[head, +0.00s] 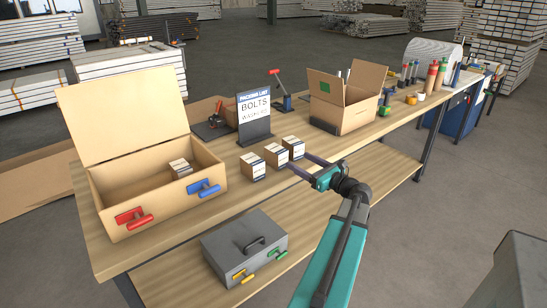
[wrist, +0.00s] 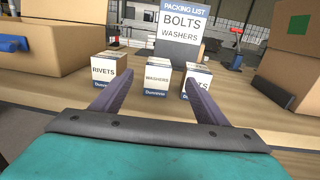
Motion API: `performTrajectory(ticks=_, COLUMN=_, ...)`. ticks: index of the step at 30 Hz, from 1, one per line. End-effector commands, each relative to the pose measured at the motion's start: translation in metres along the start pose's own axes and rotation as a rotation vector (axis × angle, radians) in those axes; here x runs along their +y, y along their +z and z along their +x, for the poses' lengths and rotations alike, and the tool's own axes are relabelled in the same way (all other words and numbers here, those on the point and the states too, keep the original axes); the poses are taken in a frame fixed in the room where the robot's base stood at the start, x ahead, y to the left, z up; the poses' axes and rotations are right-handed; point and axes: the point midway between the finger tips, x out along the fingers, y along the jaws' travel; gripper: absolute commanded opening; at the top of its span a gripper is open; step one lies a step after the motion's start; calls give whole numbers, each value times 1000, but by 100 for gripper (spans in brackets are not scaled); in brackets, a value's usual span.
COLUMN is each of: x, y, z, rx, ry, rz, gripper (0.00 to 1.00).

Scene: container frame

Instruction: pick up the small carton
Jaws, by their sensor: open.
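Three small cartons stand in a row on the workbench: a RIVETS carton (wrist: 110,70), a WASHERS carton (wrist: 158,76) and a right-hand carton (wrist: 203,77) whose label shows only a final "TS". In the head view the row shows as a left carton (head: 252,167), a middle carton (head: 275,157) and a right carton (head: 293,148). My gripper (head: 297,161) is open and empty in front of the row. In the wrist view the WASHERS carton appears between its fingers, farther off; the right finger partly covers the right-hand carton. Another small carton (head: 180,168) lies in the large box.
The large open box (head: 150,215) with red and blue clamps stands at left. A packing list sign (head: 254,108) reading BOLTS and WASHERS stands behind the cartons. An open cardboard box (head: 343,116) stands at right. A grey toolbox (head: 245,245) sits on the lower shelf.

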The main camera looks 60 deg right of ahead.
Motion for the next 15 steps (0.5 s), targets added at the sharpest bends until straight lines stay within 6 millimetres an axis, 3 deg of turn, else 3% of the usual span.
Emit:
performTrajectory(ticks=8, x=2, y=0, z=14, rx=1, ry=5, rz=-1, gripper=67)
performTrajectory(ticks=15, x=2, y=0, z=48, rx=1, ry=7, rz=-1, gripper=67)
